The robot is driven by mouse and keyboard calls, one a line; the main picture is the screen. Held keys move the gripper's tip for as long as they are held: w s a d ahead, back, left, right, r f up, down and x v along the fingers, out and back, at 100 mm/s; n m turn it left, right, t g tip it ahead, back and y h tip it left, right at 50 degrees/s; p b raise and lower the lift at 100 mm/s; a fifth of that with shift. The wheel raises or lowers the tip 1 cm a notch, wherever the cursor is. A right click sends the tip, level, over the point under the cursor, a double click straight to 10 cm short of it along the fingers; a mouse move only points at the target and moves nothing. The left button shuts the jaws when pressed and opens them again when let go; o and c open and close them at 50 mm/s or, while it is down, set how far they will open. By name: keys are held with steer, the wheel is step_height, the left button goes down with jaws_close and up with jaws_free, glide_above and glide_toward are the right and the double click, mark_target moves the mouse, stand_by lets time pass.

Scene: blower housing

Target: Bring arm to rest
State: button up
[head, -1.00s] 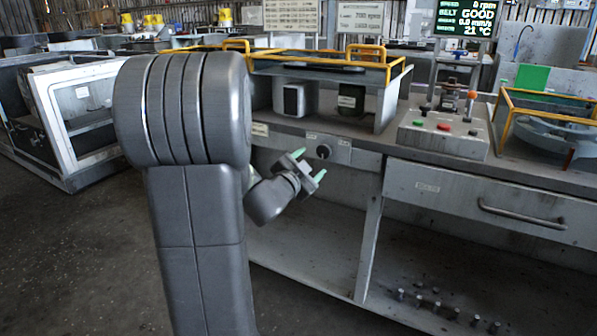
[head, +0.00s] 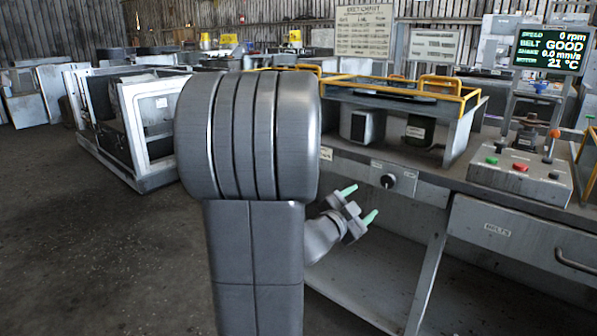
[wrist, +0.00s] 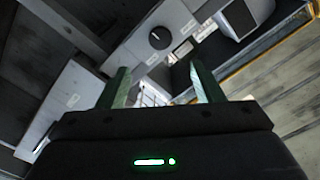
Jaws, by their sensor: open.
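My gripper (head: 360,204) shows in the head view to the right of my arm's grey column, in front of the workbench (head: 460,190). Its two green fingers are apart with nothing between them. In the wrist view my gripper (wrist: 160,85) also shows open and empty, with the bench front and its dark round knob (wrist: 160,38) beyond the fingertips. My own arm hides part of the bench's left end in the head view.
The bench carries a yellow-railed housing (head: 400,100), a control box (head: 520,170) with buttons, and a display (head: 549,50) reading BELT GOOD. A white-framed open cabinet (head: 150,125) stands at the back left. The floor (head: 90,240) on the left is clear.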

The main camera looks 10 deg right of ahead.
mark_target(386, 183)
steer(key=b+x, duration=0.2)
steer(key=x, duration=1.1)
steer(key=shift+w+d, duration=0.2)
steer(key=shift+d, duration=0.1)
